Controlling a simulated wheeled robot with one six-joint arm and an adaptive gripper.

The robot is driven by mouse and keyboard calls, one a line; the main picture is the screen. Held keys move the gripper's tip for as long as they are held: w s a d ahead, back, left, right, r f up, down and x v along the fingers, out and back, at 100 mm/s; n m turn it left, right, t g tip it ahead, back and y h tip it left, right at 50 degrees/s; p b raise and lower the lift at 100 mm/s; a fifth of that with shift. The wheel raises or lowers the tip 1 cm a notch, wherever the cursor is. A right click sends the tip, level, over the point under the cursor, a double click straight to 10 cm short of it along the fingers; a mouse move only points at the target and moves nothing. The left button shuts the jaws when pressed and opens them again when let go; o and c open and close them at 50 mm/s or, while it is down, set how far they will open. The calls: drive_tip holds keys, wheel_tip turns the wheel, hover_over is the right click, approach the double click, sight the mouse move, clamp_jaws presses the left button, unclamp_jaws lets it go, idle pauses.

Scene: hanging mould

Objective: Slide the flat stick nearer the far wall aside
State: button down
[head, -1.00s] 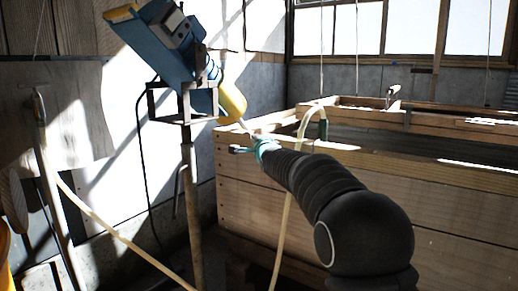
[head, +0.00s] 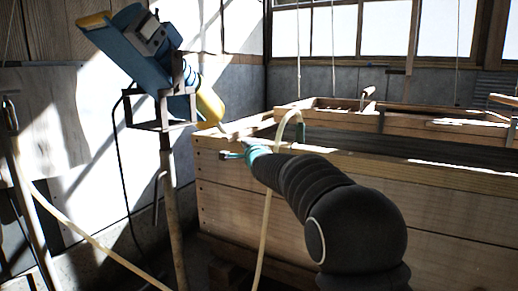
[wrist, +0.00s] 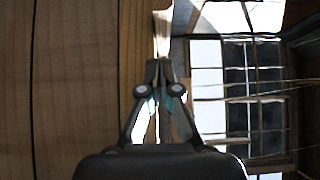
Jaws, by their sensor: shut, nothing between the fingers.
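I cannot clearly make out the flat stick in either view. A wooden vat (head: 330,190) with plank sides fills the right of the head view. A wooden mould frame (head: 440,125) with an upright handle (head: 367,97) lies across its top, toward the far wall. My gripper (head: 232,153) is by the vat's near left corner, partly hidden by my dark arm. In the wrist view my gripper (wrist: 158,68) is shut with its fingertips together and empty, close to a wooden plank surface (wrist: 80,90).
A blue machine with a yellow spout (head: 208,105) stands on a post (head: 176,205) left of the vat. A pale hose (head: 265,215) loops over the vat's edge. Thin cords (head: 332,45) hang before the windows (head: 390,30). The far wall (head: 340,85) is grey.

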drive_tip(key=v, duration=0.9)
drive_tip(key=s+d+f+n+g+h, duration=0.2)
drive_tip(key=s+f+n+g, duration=0.3)
drive_tip(key=f, duration=0.3)
drive_tip(key=s+d+f+n+g+h, duration=0.1)
drive_tip(key=s+d+f+n+g, duration=0.15)
drive_tip(key=s+f+n, duration=0.5)
drive_tip(key=s+d+f+n+g, duration=0.1)
drive_tip(key=s+d, duration=0.1)
drive_tip(key=s, duration=0.9)
drive_tip(key=s+d+f+n+g, duration=0.1)
drive_tip(key=s+d+g, duration=0.1)
drive_tip(key=s, duration=0.9)
drive_tip(key=s+d+f+n+g, duration=0.1)
drive_tip(key=s+d+f, duration=0.1)
drive_tip(key=s, duration=1)
drive_tip(key=shift+d+g+h+p, duration=0.35)
drive_tip(key=shift+h+p, duration=0.05)
drive_tip(key=shift+s, duration=0.1)
